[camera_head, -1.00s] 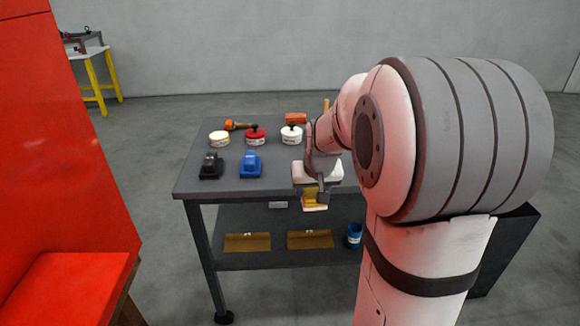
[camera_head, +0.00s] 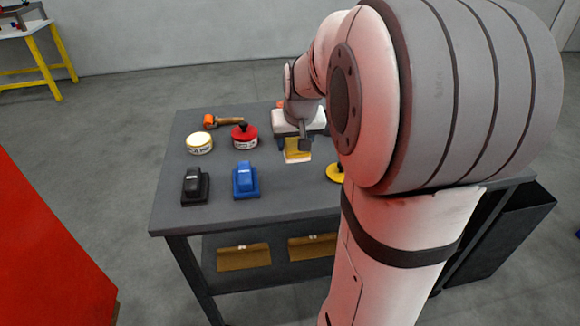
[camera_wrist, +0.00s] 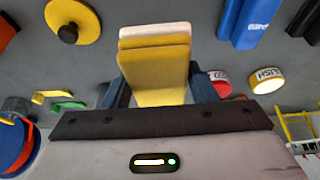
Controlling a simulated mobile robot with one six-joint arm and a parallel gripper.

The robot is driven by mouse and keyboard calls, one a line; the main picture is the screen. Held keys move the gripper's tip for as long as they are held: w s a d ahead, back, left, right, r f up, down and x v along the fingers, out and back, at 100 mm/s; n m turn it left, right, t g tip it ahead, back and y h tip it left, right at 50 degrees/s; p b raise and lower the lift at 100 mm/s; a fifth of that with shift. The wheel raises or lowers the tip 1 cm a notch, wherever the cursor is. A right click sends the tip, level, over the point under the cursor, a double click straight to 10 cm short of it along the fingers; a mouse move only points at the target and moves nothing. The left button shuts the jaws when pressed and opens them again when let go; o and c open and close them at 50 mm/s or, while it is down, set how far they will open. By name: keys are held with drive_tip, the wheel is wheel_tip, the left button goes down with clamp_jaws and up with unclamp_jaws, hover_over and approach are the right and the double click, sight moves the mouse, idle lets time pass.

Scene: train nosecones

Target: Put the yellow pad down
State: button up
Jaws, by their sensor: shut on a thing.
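The yellow pad (camera_head: 297,152) is a block with a pale face, held in my gripper (camera_head: 294,140) over the grey table top. In the wrist view the pad (camera_wrist: 155,70) stands between the two dark fingers of my gripper (camera_wrist: 158,85), which are shut on its sides. The pad's pale layer is at its far end. I cannot tell whether the pad touches the table (camera_head: 285,187) or is a little above it.
Near the pad are a blue block (camera_head: 245,180), a black block (camera_head: 195,186), a red-topped tub (camera_head: 244,136), a yellow-rimmed tub (camera_head: 199,143) and an orange tool (camera_head: 222,121). A round yellow disc (camera_head: 335,173) lies to the right, partly hidden by my arm.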

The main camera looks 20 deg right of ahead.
hover_over(293, 177)
drive_tip(key=s, duration=0.1)
wheel_tip(293, 177, down, 6)
drive_tip(key=shift+a+r, duration=0.1)
drive_tip(key=shift+r, duration=0.1)
drive_tip(key=shift+s+f+b, duration=0.2)
drive_tip(key=shift+f+b, duration=0.1)
drive_tip(key=shift+f, duration=1.75)
drive_tip(key=shift+f, duration=0.1)
drive_tip(key=o, duration=0.9)
drive_tip(key=shift+o, duration=0.2)
